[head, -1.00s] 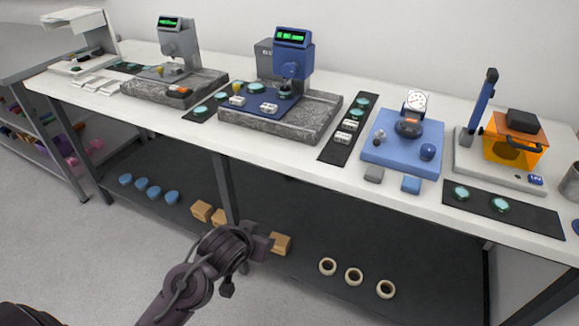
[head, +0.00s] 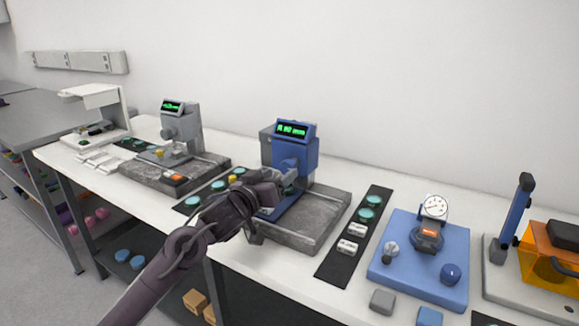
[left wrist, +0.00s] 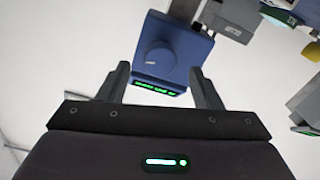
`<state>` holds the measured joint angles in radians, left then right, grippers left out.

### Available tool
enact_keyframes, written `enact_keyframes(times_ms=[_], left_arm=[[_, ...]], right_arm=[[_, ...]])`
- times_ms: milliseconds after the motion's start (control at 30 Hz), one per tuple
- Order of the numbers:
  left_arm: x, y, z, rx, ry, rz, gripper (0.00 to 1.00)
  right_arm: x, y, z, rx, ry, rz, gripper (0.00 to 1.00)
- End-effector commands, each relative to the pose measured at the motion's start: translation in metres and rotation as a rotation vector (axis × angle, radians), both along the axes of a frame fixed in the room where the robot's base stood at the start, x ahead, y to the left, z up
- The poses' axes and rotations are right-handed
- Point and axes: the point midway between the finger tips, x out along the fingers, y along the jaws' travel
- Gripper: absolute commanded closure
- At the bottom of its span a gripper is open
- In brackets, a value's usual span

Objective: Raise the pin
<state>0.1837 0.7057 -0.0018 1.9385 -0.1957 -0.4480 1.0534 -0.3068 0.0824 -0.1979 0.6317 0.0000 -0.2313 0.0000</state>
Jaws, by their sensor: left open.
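The blue instrument (head: 300,150) with a green-lit display (head: 296,130) stands upright on a grey stone base (head: 325,222) at mid-bench. My left gripper (head: 280,187) is in front of its lower head and hides part of it and the blue plate below. In the left wrist view, the gripper (left wrist: 157,75) is open and empty. The blue head with its round knob (left wrist: 160,55) shows beyond and between the fingers, with no clear contact. I cannot make out a pin for certain; it may be hidden by the gripper. My right gripper is not in view.
A grey instrument (head: 182,125) stands left of the blue one. To the right are a black mat (head: 345,262) with discs and blocks, a blue dial-gauge plate (head: 385,275) and an orange-shielded stand (head: 555,265).

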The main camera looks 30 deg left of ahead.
Motion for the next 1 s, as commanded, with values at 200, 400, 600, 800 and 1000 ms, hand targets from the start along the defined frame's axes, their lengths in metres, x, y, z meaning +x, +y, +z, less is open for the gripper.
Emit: enact_keyframes(times_ms=[200,400,600,800,1000], left_arm=[[0.033,-0.002,0.002,-0.002,-0.001,0.0,0.41],[0.048,-0.004,0.001,0.0,0.0,0.001,0.41],[0.05,-0.004,-0.001,0.001,0.002,0.0,0.41],[0.05,-0.004,-0.001,0.001,0.001,0.001,0.53],[0.05,-0.004,-0.001,0.001,0.001,0.001,0.79]], right_arm=[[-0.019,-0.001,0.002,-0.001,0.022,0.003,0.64],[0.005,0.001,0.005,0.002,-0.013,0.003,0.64],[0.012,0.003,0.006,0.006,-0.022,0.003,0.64],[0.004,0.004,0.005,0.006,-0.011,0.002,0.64],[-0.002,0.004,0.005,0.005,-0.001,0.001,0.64]])
